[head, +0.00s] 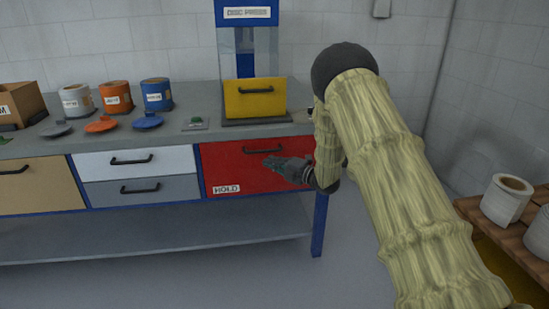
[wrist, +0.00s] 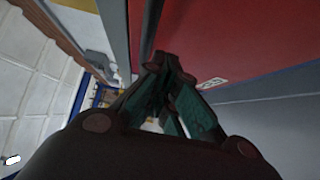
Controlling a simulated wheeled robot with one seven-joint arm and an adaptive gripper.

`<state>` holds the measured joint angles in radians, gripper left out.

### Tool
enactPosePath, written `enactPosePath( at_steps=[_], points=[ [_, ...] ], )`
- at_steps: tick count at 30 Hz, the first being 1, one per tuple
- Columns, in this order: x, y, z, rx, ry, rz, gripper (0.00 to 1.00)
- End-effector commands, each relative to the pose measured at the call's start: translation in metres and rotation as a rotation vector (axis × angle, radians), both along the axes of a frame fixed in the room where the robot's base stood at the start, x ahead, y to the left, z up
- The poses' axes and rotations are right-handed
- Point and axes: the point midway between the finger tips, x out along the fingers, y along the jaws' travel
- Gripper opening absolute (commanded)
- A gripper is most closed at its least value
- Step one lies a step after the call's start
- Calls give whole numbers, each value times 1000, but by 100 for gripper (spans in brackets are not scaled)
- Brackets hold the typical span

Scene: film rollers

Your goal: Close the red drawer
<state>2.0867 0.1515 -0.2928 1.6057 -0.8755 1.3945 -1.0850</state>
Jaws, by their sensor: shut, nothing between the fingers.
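The red drawer (head: 228,170) is at the right end of the bench, with a dark bar handle (head: 262,150) and a HOLD label at its lower left. Its front looks about level with the bench face; I cannot tell whether a small gap remains. My gripper (head: 268,162) is shut and empty, in front of the drawer just below the handle, pointing left. It hides part of the drawer front's right side. In the wrist view, the red front (wrist: 240,40) fills the upper right, close beside my gripper's fingers (wrist: 160,62). Contact cannot be told.
White (head: 100,164) and grey (head: 110,192) drawers are left of the red one. A yellow bin (head: 255,104) sits in the disc press (head: 232,15) above. Several pots and lids stand on the bench (head: 185,104).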

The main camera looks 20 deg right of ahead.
Motion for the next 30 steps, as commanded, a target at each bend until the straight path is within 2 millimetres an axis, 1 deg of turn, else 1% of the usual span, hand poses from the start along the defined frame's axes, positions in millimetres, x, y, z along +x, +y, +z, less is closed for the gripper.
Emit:
enactPosePath(
  at_steps=[3,6,12,18,23,26,29,30],
  points=[
    [-21,-19,1,1,2,-7,0],
    [-38,-34,1,0,1,-13,0],
    [-63,-50,0,1,3,-11,0],
    [-75,-57,-1,0,1,-10,0],
    [-77,-58,-2,1,3,-9,0],
    [-80,-54,-13,23,36,-24,0],
    [-89,-46,-43,82,131,-74,0],
    [-95,-41,-60,117,185,-103,0]
  ],
)
